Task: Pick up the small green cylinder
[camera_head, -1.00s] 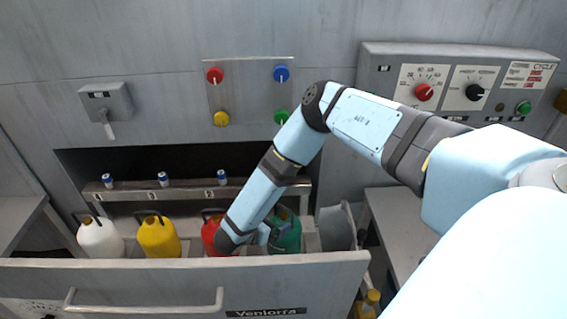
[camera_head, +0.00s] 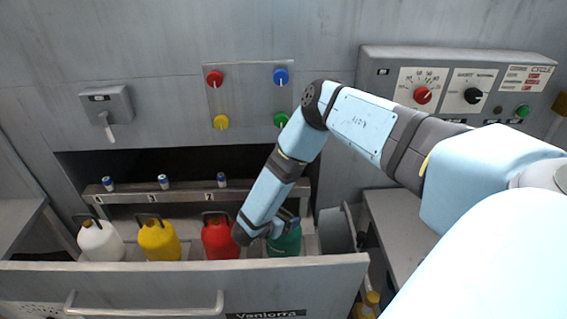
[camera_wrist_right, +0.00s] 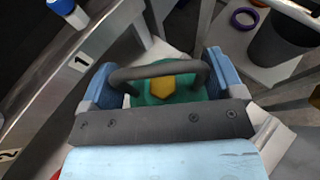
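The green container (camera_head: 287,244) stands at the right of the row in the open drawer, partly hidden by my right gripper. In the right wrist view its green body (camera_wrist_right: 196,93), yellow cap (camera_wrist_right: 173,86) and black arched handle (camera_wrist_right: 158,69) show. My right gripper (camera_head: 284,224) is at the top of the green container. In the wrist view the blue fingers of the gripper (camera_wrist_right: 160,78) are wide apart, one at each end of the handle. I cannot tell whether they touch it. My left gripper is not in view.
Red (camera_head: 219,240), yellow (camera_head: 158,241) and white (camera_head: 98,241) containers stand left of the green one. A grey bin (camera_head: 337,231) is just right of it. The drawer front (camera_head: 190,287) runs before them. A numbered shelf (camera_head: 135,193) with small cans lies behind.

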